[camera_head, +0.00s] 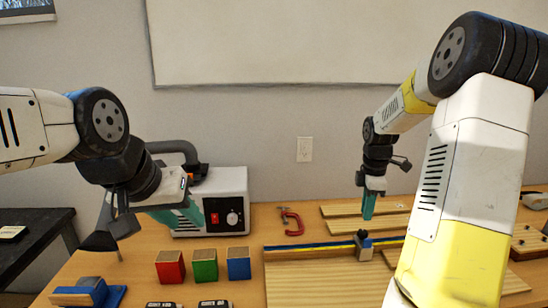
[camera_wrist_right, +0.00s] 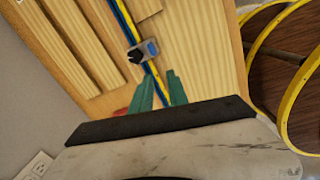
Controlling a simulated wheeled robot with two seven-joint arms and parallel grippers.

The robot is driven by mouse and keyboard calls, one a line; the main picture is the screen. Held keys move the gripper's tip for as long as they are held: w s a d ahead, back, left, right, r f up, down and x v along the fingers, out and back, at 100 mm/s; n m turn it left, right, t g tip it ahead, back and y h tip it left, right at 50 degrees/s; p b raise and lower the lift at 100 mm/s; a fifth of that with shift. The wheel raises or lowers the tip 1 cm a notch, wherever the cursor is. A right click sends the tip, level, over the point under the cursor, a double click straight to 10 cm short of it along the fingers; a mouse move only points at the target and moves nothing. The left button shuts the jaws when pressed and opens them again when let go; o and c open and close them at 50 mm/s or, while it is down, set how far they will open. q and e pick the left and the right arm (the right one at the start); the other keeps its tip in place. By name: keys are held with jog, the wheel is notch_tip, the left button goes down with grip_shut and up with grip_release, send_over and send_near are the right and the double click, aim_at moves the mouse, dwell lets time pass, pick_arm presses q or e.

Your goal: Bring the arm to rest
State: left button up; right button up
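My left gripper (camera_head: 188,216), with teal fingers, is in front of the white box-shaped machine at the left in the head view. Its fingers overlap from this angle, so their gap cannot be judged. My right gripper (camera_head: 368,212) points down above the wooden boards, left of my right arm's large upper links. In the right wrist view its two teal fingers (camera_wrist_right: 161,82) stand apart with nothing between them. Beyond them a blue and yellow strip (camera_wrist_right: 124,18) with a small grey clamp-like piece (camera_wrist_right: 143,51) lies on the boards.
The machine (camera_head: 238,190) stands at the table's back left. Red (camera_head: 170,266), green (camera_head: 205,264) and blue (camera_head: 239,263) blocks stand in front. A red clamp (camera_head: 292,222) lies near the boards (camera_head: 310,285). A blue tool (camera_head: 88,293) lies front left. A dark side table (camera_head: 35,245) is further left.

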jog(key=s+a+r+m+t, duration=0.1)
jog(key=s+a+r+m, duration=0.4)
jog(key=s, duration=0.2)
jog(key=s+a+r+m+t+y, duration=0.1)
jog(key=s+a+r+m+t, duration=0.1)
jog(key=s+a+r+m, duration=0.3)
jog(key=s+a+r+m+t+y, duration=0.1)
jog(key=s+a+r+m, duration=0.3)
jog(key=s, duration=0.6)
jog(key=a+m+t, duration=0.1)
jog(key=a, duration=0.1)
jog(key=shift+s+a+r, duration=0.3)
jog(key=shift+s+r, duration=0.1)
